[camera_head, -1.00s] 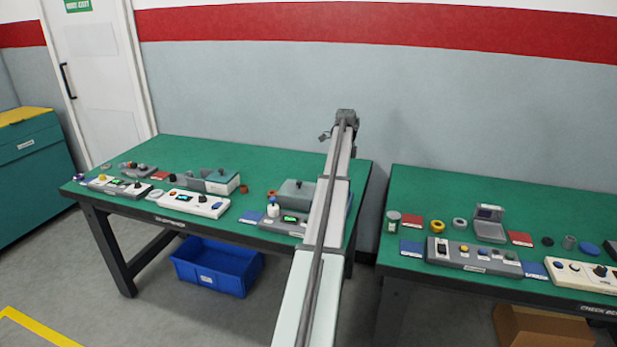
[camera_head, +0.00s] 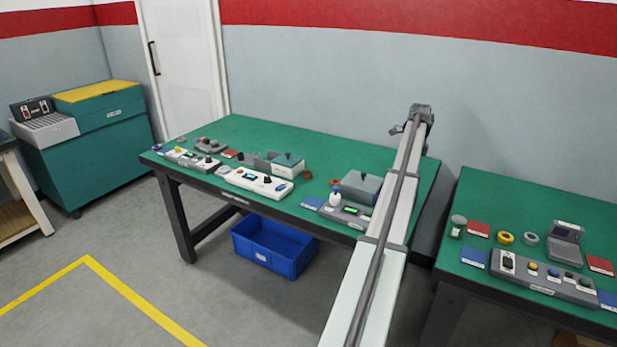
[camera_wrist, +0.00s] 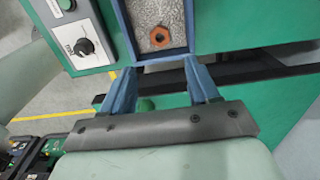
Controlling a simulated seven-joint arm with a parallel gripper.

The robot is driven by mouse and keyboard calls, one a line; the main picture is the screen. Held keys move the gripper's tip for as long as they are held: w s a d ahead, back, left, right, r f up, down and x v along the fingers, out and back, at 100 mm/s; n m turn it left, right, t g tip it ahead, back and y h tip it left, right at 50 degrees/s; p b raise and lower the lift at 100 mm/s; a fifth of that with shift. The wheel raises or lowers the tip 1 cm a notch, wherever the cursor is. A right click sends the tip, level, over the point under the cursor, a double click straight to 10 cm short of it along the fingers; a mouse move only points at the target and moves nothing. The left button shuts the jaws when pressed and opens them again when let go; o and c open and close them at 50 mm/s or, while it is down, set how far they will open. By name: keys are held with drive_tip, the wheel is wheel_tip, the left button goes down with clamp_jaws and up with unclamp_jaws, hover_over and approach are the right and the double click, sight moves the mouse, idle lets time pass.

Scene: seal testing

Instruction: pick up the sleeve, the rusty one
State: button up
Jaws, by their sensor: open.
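A small rusty-brown ring-like piece (camera_head: 307,174) stands on the green table beside a grey box with a white front in the head view. Another small brownish piece (camera_head: 335,182) lies to its right; I cannot tell which is the sleeve. In the wrist view an orange-brown, six-sided piece with a hole (camera_wrist: 160,37) lies on a speckled grey floor inside a blue-rimmed frame. My gripper (camera_wrist: 157,66) is open and empty, its two blue fingers apart just below that piece in the picture. In the head view its end is small and unclear.
The green table (camera_head: 250,135) holds several control boxes and a grey lidded unit (camera_head: 361,187) near my arm. A second green table (camera_head: 480,195) stands right. A blue bin (camera_head: 273,247) sits on the floor. The wrist view shows a panel with a black knob (camera_wrist: 83,46).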

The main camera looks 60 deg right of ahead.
drive_tip(key=shift+o, duration=0.6)
drive_tip(key=w+n, duration=0.9)
drive_tip(key=w, duration=3.3)
drive_tip(key=f+n, duration=0.1)
drive_tip(key=f, duration=0.2)
drive_tip(key=f+n, duration=0.2)
drive_tip(key=f, duration=0.1)
drive_tip(key=f+n, duration=0.1)
drive_tip(key=f, duration=0.1)
drive_tip(key=shift+w+f+n, duration=0.3)
drive_tip(key=shift+f, duration=0.1)
drive_tip(key=shift+d+f, duration=0.15)
drive_tip(key=shift+f, duration=1.2)
drive_tip(key=shift+d+f, duration=0.1)
drive_tip(key=shift+f, duration=1.25)
